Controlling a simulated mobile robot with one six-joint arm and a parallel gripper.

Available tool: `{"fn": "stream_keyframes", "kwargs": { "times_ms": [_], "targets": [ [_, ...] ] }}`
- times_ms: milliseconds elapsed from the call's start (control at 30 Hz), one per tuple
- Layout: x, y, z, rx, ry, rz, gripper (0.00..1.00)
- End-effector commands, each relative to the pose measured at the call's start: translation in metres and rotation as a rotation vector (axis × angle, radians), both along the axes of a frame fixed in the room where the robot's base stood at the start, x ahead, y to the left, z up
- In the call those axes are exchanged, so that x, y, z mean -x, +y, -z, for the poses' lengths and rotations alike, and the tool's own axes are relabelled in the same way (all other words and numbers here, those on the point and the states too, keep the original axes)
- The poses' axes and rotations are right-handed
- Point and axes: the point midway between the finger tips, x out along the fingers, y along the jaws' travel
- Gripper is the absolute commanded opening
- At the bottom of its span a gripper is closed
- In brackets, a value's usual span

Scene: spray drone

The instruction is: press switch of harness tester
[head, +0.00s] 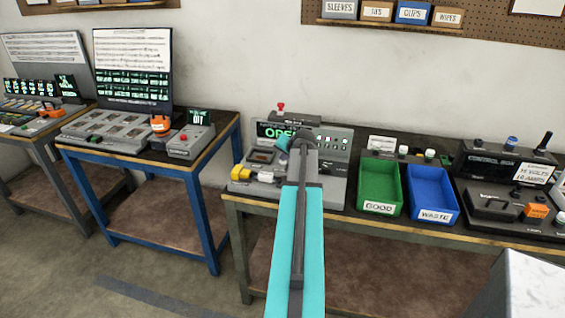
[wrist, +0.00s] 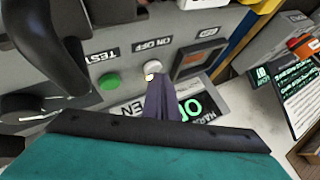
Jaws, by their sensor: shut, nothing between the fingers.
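The harness tester (head: 338,172) is a grey box on the bench, with a lit green display partly hidden behind my arm. In the wrist view its panel (wrist: 219,18) shows a round silver switch (wrist: 153,68) beside an ON/OFF label. A green button (wrist: 109,82) sits to the left of the switch, near the TEST label. My gripper (wrist: 160,82) is shut and empty, with its dark tips right at the lower edge of the switch. I cannot tell whether they touch it. In the head view my arm hides the switch.
A green GOOD bin (head: 380,165) and a blue WASTE bin (head: 420,174) stand right of the tester. A yellow connector (head: 238,172) is at its left. A black handle (wrist: 45,40) rises close by in the wrist view. A blue-framed table (head: 150,165) stands further left.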

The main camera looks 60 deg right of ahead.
Motion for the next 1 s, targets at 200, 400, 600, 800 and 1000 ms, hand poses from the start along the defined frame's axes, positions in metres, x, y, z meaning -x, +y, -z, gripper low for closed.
{"fn": "stream_keyframes", "kwargs": {
  "times_ms": [200,400,600,800,1000],
  "targets": [
    [0.0,0.0,0.001,-0.001,0.0,-0.001,0.0],
    [0.0,0.0,-0.004,-0.001,0.0,-0.001,0.0],
    [0.0,0.0,-0.011,-0.001,0.0,-0.001,0.0],
    [0.0,0.0,-0.011,-0.001,0.0,-0.001,0.0],
    [0.0,0.0,-0.012,-0.001,0.0,-0.001,0.0]
  ]
}}
